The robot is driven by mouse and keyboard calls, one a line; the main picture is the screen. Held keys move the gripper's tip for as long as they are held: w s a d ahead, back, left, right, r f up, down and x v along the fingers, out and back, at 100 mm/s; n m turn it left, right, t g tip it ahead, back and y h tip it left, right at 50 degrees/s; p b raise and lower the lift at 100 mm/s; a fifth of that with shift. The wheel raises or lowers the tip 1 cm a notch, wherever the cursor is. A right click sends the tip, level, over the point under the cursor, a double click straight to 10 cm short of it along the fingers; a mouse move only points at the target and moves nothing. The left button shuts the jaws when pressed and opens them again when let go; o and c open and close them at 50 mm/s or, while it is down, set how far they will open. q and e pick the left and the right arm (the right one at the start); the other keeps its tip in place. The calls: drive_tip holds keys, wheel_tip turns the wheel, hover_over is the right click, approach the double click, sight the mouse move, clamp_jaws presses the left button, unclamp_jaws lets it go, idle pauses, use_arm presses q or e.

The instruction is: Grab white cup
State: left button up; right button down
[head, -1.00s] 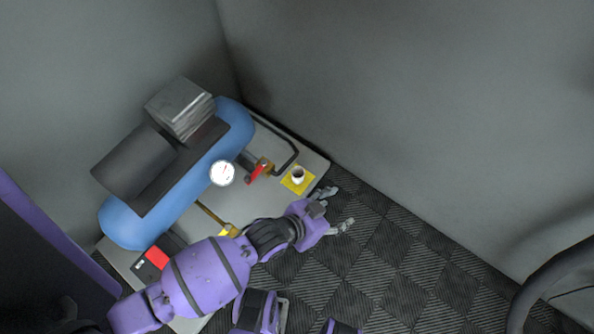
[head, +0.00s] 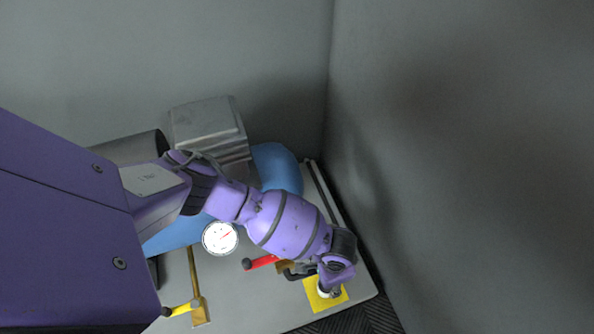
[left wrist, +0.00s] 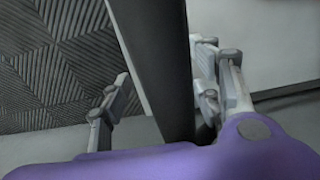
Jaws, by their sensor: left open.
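The white cup (head: 323,292) stands on a yellow square (head: 339,299) near the platform's right corner in the head view. Only a small part of its rim shows, since my left gripper covers the rest. My left gripper (left wrist: 160,85) is open, with its fingers spread apart in the left wrist view. In the head view it is right at the cup, but its fingertips are mostly hidden, so I cannot tell whether it touches the cup. The cup cannot be made out in the left wrist view. My right gripper is not in view.
A blue tank (head: 277,168) with a gauge (head: 220,238) stands on the grey platform (head: 270,312). A red-handled lever (head: 260,263) is left of the cup. A yellow-handled lever (head: 181,309) is further left. Grey walls stand behind and right. Dark patterned floor (head: 368,318) lies beyond the platform's edge.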

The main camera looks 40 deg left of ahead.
sight(323, 293)
use_arm(q)
drive_tip(key=f+b, duration=0.1)
drive_tip(key=f, duration=0.1)
drive_tip(key=f+b, duration=0.2)
drive_tip(key=f, duration=0.1)
drive_tip(key=f+b, duration=0.2)
drive_tip(key=shift+d+f, duration=0.2)
drive_tip(key=shift+d, duration=0.15)
drive_tip(key=shift+f, duration=0.1)
drive_tip(key=shift+c, duration=0.2)
drive_tip(key=c, duration=1.1)
